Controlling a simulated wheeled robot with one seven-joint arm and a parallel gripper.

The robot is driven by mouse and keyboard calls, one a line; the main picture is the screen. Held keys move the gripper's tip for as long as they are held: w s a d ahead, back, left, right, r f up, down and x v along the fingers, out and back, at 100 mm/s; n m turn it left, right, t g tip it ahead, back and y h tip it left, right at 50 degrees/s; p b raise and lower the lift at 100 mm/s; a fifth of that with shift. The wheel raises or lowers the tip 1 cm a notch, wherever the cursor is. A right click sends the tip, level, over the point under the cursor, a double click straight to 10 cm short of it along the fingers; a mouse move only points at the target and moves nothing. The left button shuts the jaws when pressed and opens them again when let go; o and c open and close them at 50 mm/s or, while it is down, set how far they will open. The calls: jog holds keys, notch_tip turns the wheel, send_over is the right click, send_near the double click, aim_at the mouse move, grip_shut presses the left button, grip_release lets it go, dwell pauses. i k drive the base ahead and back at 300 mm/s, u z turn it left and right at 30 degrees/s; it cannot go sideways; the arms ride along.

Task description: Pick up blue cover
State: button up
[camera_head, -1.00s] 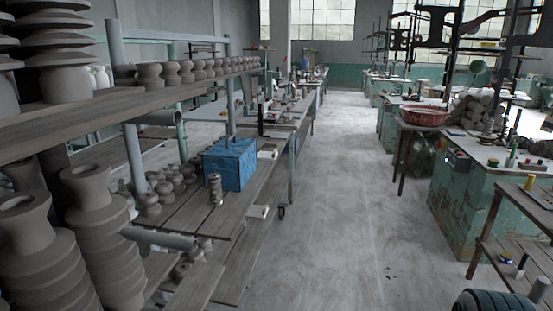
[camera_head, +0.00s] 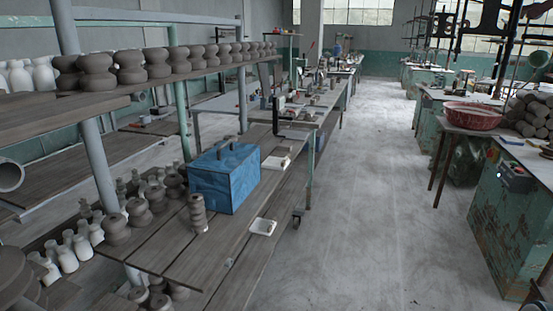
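A blue box-shaped cover (camera_head: 226,178) stands on the lower wooden shelf of the rack, left of the picture's middle. It has a handle-like bump on top, and its surface looks streaked. A stacked clay piece (camera_head: 198,213) stands upright just in front of its left side. My gripper is not in view.
A rack post (camera_head: 97,165) rises left of the cover. A red basin (camera_head: 472,117) stands at right. The aisle floor (camera_head: 355,215) is clear.

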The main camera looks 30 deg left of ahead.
aim_at(226, 175)
jog(key=u, duration=0.1)
jog(key=i, duration=1.55)
jog(key=u, duration=0.9)
jog(key=i, duration=1.05)
jog(key=u, duration=1.7)
jog(key=i, duration=0.65)
jog(key=u, duration=0.55)
